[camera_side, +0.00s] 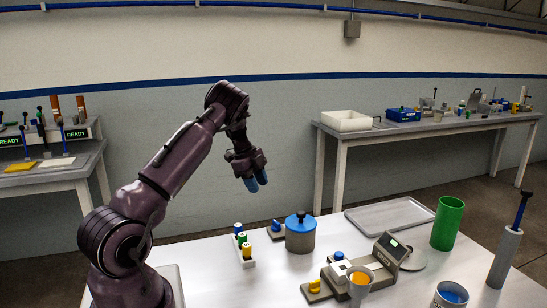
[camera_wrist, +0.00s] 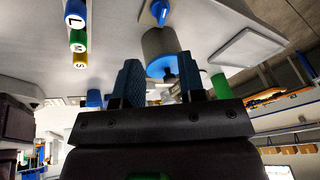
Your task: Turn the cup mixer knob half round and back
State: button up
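A grey pot (camera_side: 300,242) with a blue lid and a black knob (camera_side: 301,215) on top stands on the white table. It also shows beyond my fingers in the wrist view (camera_wrist: 158,45). A blue knob (camera_side: 277,226) on a dark base sits just left of the pot, and in the wrist view it is at the top (camera_wrist: 160,12). A yellow knob (camera_side: 314,286) on a dark base lies nearer the front. No label shows which is the cup mixer. My gripper (camera_side: 257,182) is high above the table, apart from everything. Its blue fingers (camera_wrist: 162,80) are spread and empty.
Capped bottles marked L, M and S (camera_wrist: 76,33) stand in a white rack (camera_side: 243,256). A scale (camera_side: 388,253), clear cup (camera_side: 359,288), green cylinder (camera_side: 447,223), grey tube with blue-handled rod (camera_side: 504,257) and blue-topped can (camera_side: 450,294) stand to the right. A grey tray (camera_side: 388,214) lies behind.

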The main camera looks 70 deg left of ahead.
jog(key=m, duration=0.3)
jog(key=m+g+y, duration=0.2)
jog(key=m+g, duration=0.2)
jog(key=m, duration=0.5)
send_over(276, 221)
notch_tip(276, 221, down, 13)
jog(key=shift+a+f, duration=0.1)
jog(key=shift+w+r+n, duration=0.1)
jog(key=shift+r+n, duration=0.15)
jog(key=shift+n, duration=0.55)
jog(key=n, duration=0.2)
jog(key=shift+n, duration=0.4)
jog(key=w+a+r+n+t+y, duration=0.15)
jog(key=r+n+t+y, duration=0.35)
jog(key=r, duration=0.7)
jog(key=w+a+r+n+t+y, duration=0.15)
jog(key=r+n+y, duration=0.25)
jog(key=r+n, duration=0.55)
jog(key=s+d+r+n+g+h, duration=0.1)
jog(key=s+d+r+n, duration=0.1)
jog(key=d, duration=0.7)
jog(key=s+d+r+n+g+h, duration=0.2)
jog(key=s+d+r+n, duration=0.1)
jog(key=s+d, duration=0.4)
jog(key=shift+d+r+n+h, duration=0.3)
jog(key=shift+d+n, duration=0.25)
jog(key=shift+d, duration=0.3)
